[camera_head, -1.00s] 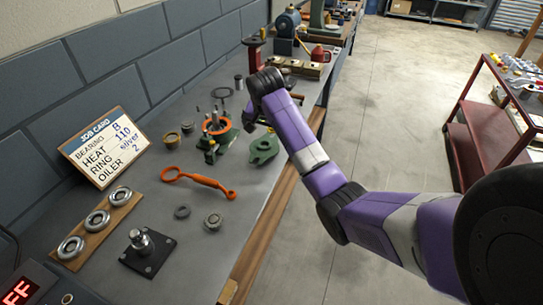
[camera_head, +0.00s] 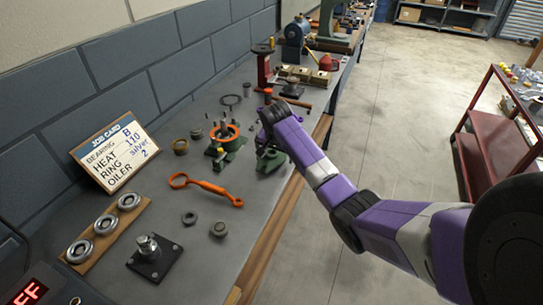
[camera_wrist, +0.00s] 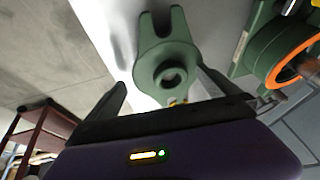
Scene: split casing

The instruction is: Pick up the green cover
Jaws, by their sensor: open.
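The green cover (camera_head: 269,162) lies on the grey bench, right of the green casing base (camera_head: 225,140) with its orange ring, and my gripper partly hides it in the head view. In the wrist view the cover (camera_wrist: 168,60) shows a forked end at the top and a round hub with a dark hole. My gripper (camera_head: 267,146) is over the cover, open. In the wrist view its two fingers (camera_wrist: 162,80) stand on either side of the hub, with visible gaps. The casing base (camera_wrist: 275,50) is just to the right there.
An orange ring spanner (camera_head: 207,188) lies in front of the base. A job card (camera_head: 115,150) leans at the wall. Silver rings on a wooden board (camera_head: 104,226) and a black plate with a post (camera_head: 153,262) are nearer. The bench's wooden edge (camera_head: 262,248) runs along the right.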

